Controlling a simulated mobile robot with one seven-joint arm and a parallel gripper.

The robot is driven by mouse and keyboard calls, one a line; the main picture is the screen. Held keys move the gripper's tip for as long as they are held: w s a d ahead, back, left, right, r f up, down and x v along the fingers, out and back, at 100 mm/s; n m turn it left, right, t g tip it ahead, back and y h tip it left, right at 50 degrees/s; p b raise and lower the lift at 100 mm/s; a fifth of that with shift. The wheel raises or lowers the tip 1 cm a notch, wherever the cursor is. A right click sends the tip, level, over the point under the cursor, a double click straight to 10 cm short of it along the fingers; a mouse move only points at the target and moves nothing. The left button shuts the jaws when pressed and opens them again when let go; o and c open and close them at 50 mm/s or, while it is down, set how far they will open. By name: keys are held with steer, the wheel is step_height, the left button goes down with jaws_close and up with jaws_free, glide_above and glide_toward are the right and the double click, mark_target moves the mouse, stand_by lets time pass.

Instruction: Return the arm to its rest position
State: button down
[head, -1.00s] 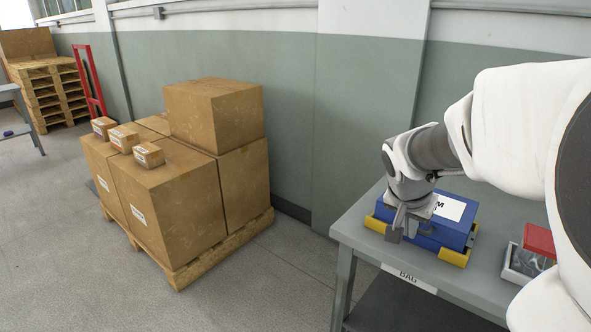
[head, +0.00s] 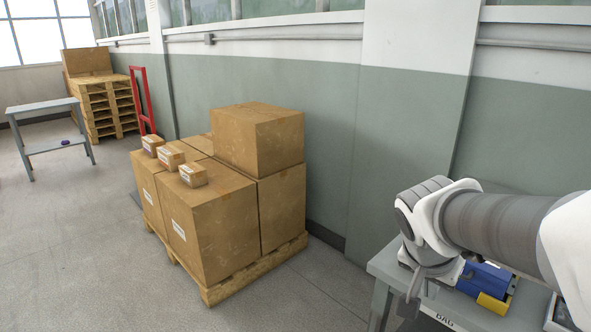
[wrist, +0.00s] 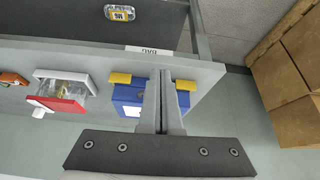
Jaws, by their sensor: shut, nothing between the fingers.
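My gripper (head: 413,290) is at the left end of the grey table, by its front edge and in front of the blue box in the head view. In the wrist view its two fingers (wrist: 165,73) are together with nothing between them. My arm reaches in from the right of the head view, bent down at the wrist. The blue box (head: 485,279) with yellow corner pieces is on the table, partly hidden by my arm. It also shows behind the fingers in the wrist view (wrist: 128,94).
The grey table (head: 384,268) carries a "BAG" label on its edge. A white bin with a red lid (wrist: 60,103) is beside the box. A pallet (head: 225,289) of cardboard boxes (head: 225,220) stands left, against the wall. Open floor lies left of the pallet.

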steer(key=s+a+r+n+t+y, duration=0.2)
steer(key=s+a+r+n+y, duration=0.15)
steer(key=s+a+n, duration=0.55)
step_height(320, 180, up, 19)
steer(key=a+p, duration=0.1)
steer(key=p, duration=1.8)
steer(key=shift+a+f, duration=0.2)
steer(key=shift+w+d+y, duration=0.1)
steer(key=shift+d+y, duration=0.05)
steer(key=shift+y, duration=0.1)
